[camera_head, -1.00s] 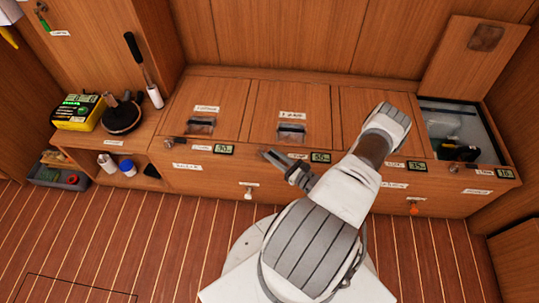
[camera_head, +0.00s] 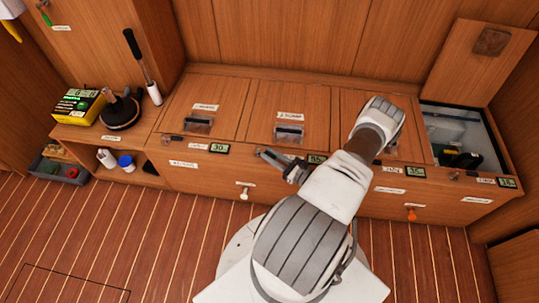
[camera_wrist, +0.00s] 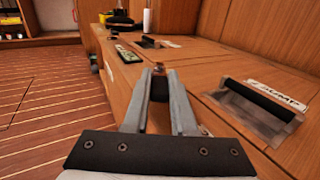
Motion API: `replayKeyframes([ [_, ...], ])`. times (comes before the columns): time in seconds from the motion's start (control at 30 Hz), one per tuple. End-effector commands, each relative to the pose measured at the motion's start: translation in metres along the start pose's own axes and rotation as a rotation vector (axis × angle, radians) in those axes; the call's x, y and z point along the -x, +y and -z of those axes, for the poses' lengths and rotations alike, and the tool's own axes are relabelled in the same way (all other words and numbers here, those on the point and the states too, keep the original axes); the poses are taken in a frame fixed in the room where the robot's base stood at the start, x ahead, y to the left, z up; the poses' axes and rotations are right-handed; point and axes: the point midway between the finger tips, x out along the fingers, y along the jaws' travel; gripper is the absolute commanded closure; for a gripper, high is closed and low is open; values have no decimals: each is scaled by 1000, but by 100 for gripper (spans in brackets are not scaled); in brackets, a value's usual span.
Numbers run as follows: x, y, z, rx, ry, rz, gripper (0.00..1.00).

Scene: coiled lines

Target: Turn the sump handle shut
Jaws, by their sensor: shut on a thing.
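The pull also shows at the right of the wrist view (camera_wrist: 262,100). My gripper (camera_head: 262,153) is at the front edge of this locker, below the lid. In the wrist view its two fingers (camera_wrist: 158,80) are shut on a small brownish metal piece, the sump handle (camera_wrist: 158,66), at the locker's front top edge. The fingers hide most of the handle, so I cannot tell its angle.
A display (camera_head: 219,147) sits on the left locker's front edge. The sump display (camera_head: 316,159) is partly covered by my gripper. The right locker (camera_head: 465,125) stands open, its lid raised. A white knob (camera_head: 244,194) and an orange knob (camera_head: 411,214) stick out below. The floor in front is clear.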

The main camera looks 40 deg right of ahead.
Motion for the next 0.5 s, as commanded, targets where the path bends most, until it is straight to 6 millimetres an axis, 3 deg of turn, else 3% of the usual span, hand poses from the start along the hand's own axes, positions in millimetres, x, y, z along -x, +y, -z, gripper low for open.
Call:
replayKeyframes([
  [0.27, -2, -1, -1, 2, -3, 1, 100],
  [0.3, -2, -1, -1, 2, -3, 1, 70],
  [0.43, -1, 0, -1, 1, -2, 1, 46],
  [0.5, -1, 0, -1, 1, -2, 1, 45],
])
